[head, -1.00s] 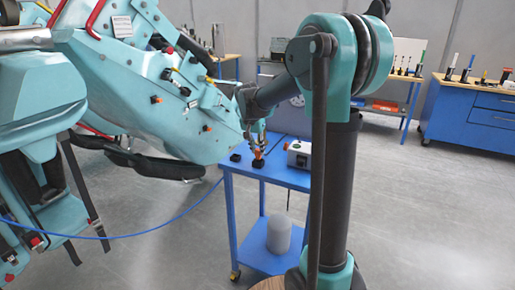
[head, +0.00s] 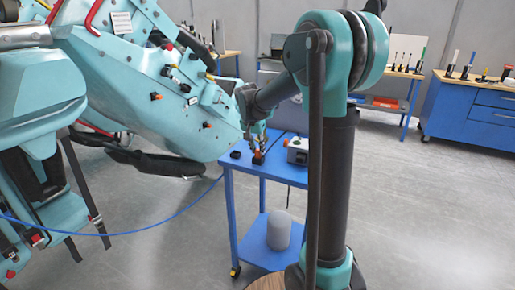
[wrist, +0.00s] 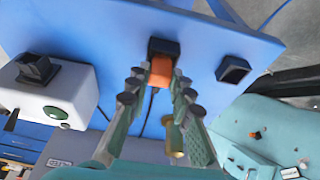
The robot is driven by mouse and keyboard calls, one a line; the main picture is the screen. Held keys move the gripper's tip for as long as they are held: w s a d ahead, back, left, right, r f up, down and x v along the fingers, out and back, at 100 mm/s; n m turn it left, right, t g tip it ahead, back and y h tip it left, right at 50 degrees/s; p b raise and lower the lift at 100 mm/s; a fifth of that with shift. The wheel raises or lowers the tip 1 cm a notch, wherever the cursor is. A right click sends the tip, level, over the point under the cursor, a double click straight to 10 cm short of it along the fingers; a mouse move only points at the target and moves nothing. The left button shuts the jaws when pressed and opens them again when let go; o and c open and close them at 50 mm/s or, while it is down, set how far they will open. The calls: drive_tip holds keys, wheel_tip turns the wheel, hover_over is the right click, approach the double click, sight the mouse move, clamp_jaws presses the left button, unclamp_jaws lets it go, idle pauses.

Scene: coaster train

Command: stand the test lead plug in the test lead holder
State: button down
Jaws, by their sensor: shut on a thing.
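The test lead plug (wrist: 161,73) is an orange block between my fingertips. In the head view, the plug (head: 257,154) shows small and orange below my gripper (head: 257,147). My gripper (wrist: 157,85) is shut on it. A black square holder (wrist: 163,47) lies directly behind the plug in the wrist view, and the plug covers part of it. In the head view, this holder (head: 257,161) stands on the blue cart right under the plug. I cannot tell how deep the plug sits in it. A thin dark cable runs from the plug.
The blue cart top (head: 275,172) also bears a second black square block (wrist: 233,69) and a white box (wrist: 45,95) with a black socket and green button. A large teal coaster car (head: 150,90) stands close on the left. Blue benches stand behind.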

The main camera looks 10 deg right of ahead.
drive_tip(key=shift+f, duration=0.45)
drive_tip(key=c, duration=1.3)
unclamp_jaws()
drive_tip(key=shift+o, duration=0.2)
drive_tip(key=v, duration=1.2)
drive_tip(key=s+d+f+n+y, duration=0.1)
drive_tip(key=s+d+f+n, duration=0.2)
drive_tip(key=s+f, duration=0.8)
drive_tip(key=s+d+f+n+t+y, duration=0.1)
drive_tip(key=s+d+f+n, duration=0.2)
drive_tip(key=s+f, duration=0.9)
drive_tip(key=s+n, duration=0.1)
drive_tip(key=s, duration=0.3)
drive_tip(key=shift+d, duration=0.25)
